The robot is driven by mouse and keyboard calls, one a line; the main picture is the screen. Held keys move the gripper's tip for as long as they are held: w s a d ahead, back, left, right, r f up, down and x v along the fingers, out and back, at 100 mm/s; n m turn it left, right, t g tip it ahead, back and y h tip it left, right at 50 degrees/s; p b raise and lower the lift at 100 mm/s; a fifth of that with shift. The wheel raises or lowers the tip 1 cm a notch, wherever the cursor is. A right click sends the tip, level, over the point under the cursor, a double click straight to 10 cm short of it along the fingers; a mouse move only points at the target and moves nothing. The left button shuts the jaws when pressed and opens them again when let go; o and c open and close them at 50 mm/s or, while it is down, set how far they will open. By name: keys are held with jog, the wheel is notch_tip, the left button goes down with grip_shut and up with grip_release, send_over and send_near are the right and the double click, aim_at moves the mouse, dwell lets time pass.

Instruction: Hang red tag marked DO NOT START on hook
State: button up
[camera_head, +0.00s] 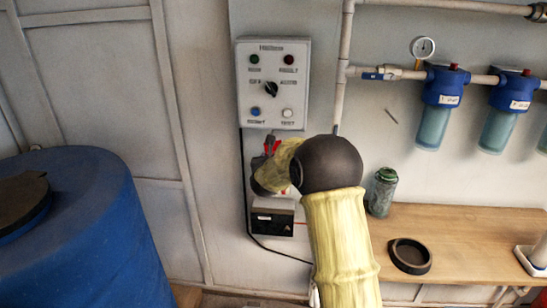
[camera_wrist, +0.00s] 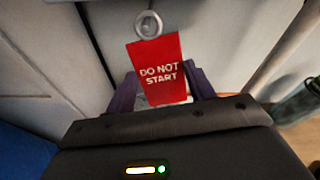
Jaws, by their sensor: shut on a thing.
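The red tag (camera_wrist: 158,62) marked DO NOT START is upright and faces the wrist camera. My gripper (camera_wrist: 160,92) is shut on its lower part, with a purple finger on each side. A grey ring (camera_wrist: 148,24) shows at the tag's top edge; I cannot tell whether it belongs to the tag or is around a hook. In the head view my gripper (camera_head: 267,160) is just below the control panel, mostly behind my arm, with small red patches showing there. I cannot make out the hook clearly in either view.
The grey control panel (camera_head: 272,84) with buttons and a knob is on the wall above. A dark box (camera_head: 272,219) sits below. A blue drum (camera_head: 80,235) stands at left. A wooden bench (camera_head: 460,240) at right holds a jar (camera_head: 382,193) and a black ring (camera_head: 409,256).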

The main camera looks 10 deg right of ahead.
jog(key=o, duration=1)
jog(key=shift+o, duration=0.2)
jog(key=b+v, duration=0.3)
jog(key=v, duration=1.4)
jog(key=shift+s, duration=0.25)
jog(key=shift+a, duration=0.1)
